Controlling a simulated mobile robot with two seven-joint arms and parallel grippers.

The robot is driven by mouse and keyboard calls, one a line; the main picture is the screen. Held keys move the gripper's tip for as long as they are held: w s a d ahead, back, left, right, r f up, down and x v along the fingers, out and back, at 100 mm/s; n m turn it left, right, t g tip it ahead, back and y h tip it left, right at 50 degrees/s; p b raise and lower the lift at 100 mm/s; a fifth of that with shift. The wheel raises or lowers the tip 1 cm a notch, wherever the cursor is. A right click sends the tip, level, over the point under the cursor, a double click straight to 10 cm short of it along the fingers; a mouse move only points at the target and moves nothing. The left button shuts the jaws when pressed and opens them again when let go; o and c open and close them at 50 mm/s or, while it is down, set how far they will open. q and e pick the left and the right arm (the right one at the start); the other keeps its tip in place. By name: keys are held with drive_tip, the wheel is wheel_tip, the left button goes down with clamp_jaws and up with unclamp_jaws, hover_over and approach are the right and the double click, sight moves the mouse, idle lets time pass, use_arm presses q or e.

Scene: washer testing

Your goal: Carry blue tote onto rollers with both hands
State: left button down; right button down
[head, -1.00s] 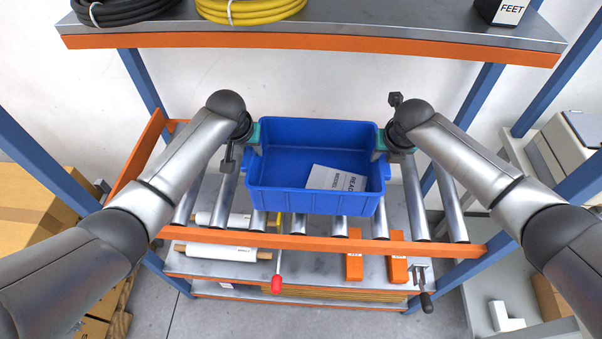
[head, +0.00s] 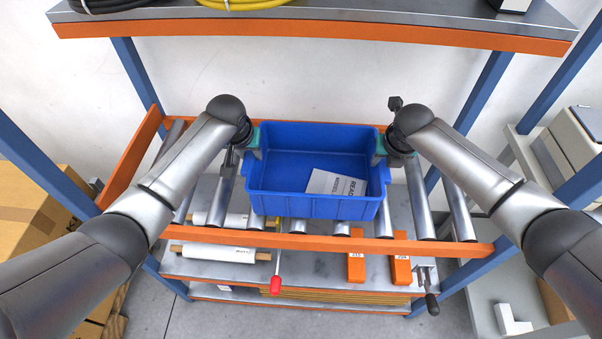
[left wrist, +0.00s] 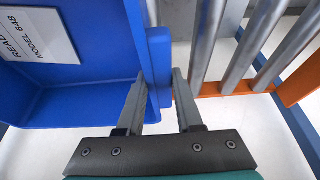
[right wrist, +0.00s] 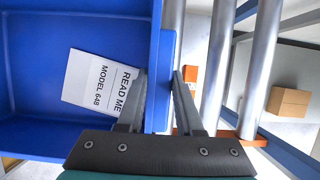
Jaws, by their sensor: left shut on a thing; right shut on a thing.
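The blue tote (head: 315,206) is level, over the metal rollers (head: 419,200) of the orange-edged rack. I cannot tell whether it touches them. A white card (head: 336,182) reading "READ ME MODEL 648" lies inside; it also shows in the right wrist view (right wrist: 100,85). My left gripper (head: 254,150) is shut on the tote's left side wall; in the left wrist view its fingers (left wrist: 160,95) straddle the blue rim (left wrist: 159,65). My right gripper (head: 379,150) is shut on the right side wall; in the right wrist view its fingers (right wrist: 163,95) straddle that rim (right wrist: 165,60).
An orange rail (head: 330,244) runs along the rollers' front. A shelf (head: 320,28) with coiled hoses hangs above. White rolls (head: 218,252), a red-tipped lever (head: 276,284) and orange blocks (head: 401,270) are below. Cardboard boxes (head: 30,205) stand left. Rollers are bare either side of the tote.

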use_arm(q)
drive_tip(key=shift+a+f+b, duration=0.1)
drive_tip(key=shift+f+b, duration=0.4)
drive_tip(key=shift+f, duration=0.1)
use_arm(e)
drive_tip(key=shift+f, duration=0.6)
use_arm(q)
drive_tip(key=c, duration=0.6)
unclamp_jaws()
use_arm(e)
drive_tip(key=c, duration=0.6)
unclamp_jaws()
use_arm(q)
drive_tip(key=shift+o, duration=0.2)
drive_tip(key=shift+r, duration=0.1)
use_arm(e)
drive_tip(key=shift+o, duration=0.2)
use_arm(q)
drive_tip(key=v, duration=1.1)
drive_tip(key=shift+s+r, duration=0.2)
drive_tip(key=shift+r, duration=0.15)
use_arm(e)
drive_tip(key=v, duration=1.2)
drive_tip(key=shift+s, duration=0.1)
